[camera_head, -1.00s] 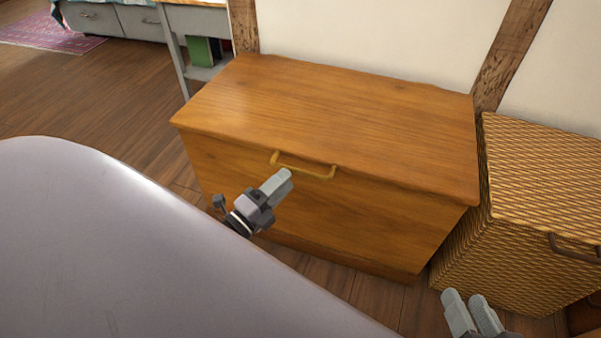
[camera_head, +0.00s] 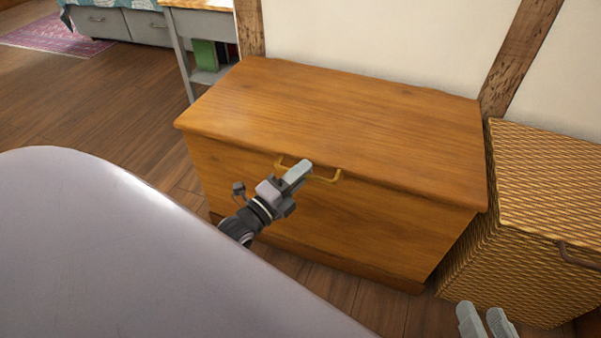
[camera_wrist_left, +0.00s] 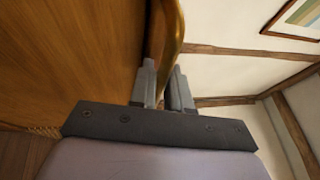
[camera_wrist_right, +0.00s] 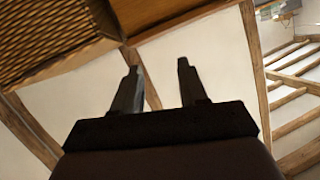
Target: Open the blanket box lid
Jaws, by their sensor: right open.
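The wooden blanket box (camera_head: 330,215) stands against the wall with its lid (camera_head: 350,115) down. A brass-coloured bar handle (camera_head: 326,179) is at the upper front, near the lid's edge. My left gripper (camera_head: 300,170) is at the handle and covers part of it. In the left wrist view the handle (camera_wrist_left: 173,35) runs between the fingers of my left gripper (camera_wrist_left: 163,82), which are close together on it. My right gripper (camera_head: 486,320) is low at the right, open and empty, away from the box; its spread fingers (camera_wrist_right: 157,85) show in the right wrist view.
A woven wicker chest (camera_head: 545,180) stands close to the box's right side. A smooth pale grey surface (camera_head: 130,250) fills the lower left. A grey side table (camera_head: 205,30) is behind the box's left end. Bare wooden floor (camera_head: 110,100) lies to the left.

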